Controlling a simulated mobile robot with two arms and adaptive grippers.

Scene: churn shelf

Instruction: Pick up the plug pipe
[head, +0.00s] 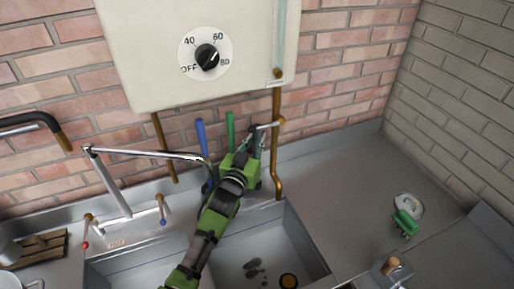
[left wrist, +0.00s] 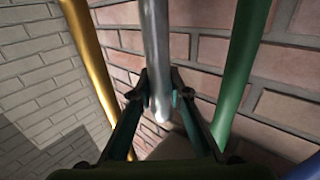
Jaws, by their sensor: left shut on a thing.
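The plug pipe appears to be the grey metal pipe (left wrist: 156,50) with a rounded end in the left wrist view. My left gripper (left wrist: 160,98) is shut on it near that end, one finger on each side. In the head view my left arm reaches over the sink to the wall, and the left gripper (head: 255,140) is beside the copper pipe under the boiler. There the arm and gripper hide most of the grey pipe. My right gripper is not in view.
A green pipe (head: 231,130) and a blue pipe (head: 202,142) stand left of the gripper, a copper pipe (head: 276,150) right. The boiler (head: 130,60) hangs above. A faucet (head: 140,153) reaches over the sink (head: 300,235). A green-based gauge (head: 405,222) sits on the right counter.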

